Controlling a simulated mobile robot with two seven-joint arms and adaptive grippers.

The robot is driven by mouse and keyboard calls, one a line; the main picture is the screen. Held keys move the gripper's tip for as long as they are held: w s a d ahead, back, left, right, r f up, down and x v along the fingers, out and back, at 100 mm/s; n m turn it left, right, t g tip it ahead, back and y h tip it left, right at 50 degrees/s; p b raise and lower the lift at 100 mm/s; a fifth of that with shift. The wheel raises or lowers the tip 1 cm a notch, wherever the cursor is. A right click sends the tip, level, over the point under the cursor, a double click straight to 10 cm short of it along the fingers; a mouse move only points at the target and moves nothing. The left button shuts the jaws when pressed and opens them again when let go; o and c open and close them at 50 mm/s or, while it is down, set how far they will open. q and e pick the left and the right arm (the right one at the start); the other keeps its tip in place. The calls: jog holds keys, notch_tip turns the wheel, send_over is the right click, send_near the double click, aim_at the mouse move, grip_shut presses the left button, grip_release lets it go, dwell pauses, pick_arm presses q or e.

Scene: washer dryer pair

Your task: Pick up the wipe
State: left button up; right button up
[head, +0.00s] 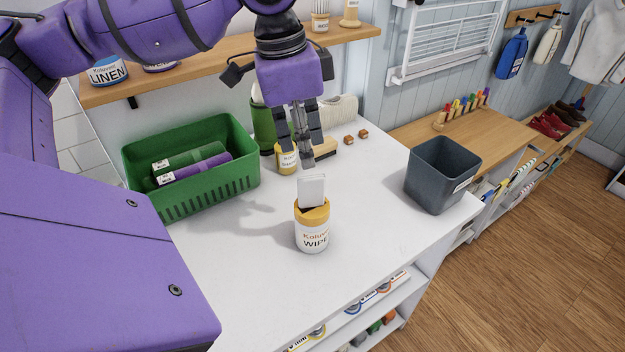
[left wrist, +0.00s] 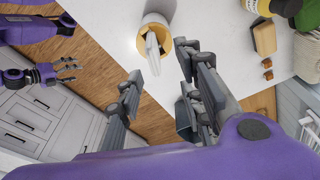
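The wipe (head: 311,188) is a white sheet standing up out of the yellow-orange top of a white canister labelled "WIPE" (head: 312,236) on the white counter. My left gripper (head: 301,150) points down above the counter, behind and above the wipe in the head view. In the left wrist view the wipe (left wrist: 152,52) shows just beyond my left fingertips (left wrist: 158,62), which are spread apart with nothing between them. My right gripper (left wrist: 64,72) shows at the left of the left wrist view, with its fingers apart and empty. It is not in the head view.
A green basket (head: 235,180) with rolled items stands left on the counter (head: 235,290). A grey bin (head: 440,178) stands at the right edge. A yellow-labelled bottle (head: 287,160), a brush (head: 322,150) and small wooden blocks (head: 356,136) are behind. A wooden shelf (head: 215,60) runs above.

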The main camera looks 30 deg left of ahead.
aim_at(311, 176)
pick_arm(q)
jog(key=f, duration=0.2)
jog(key=d+f, duration=0.1)
jog(key=f, duration=0.4)
jog(key=shift+d, duration=0.25)
grip_shut()
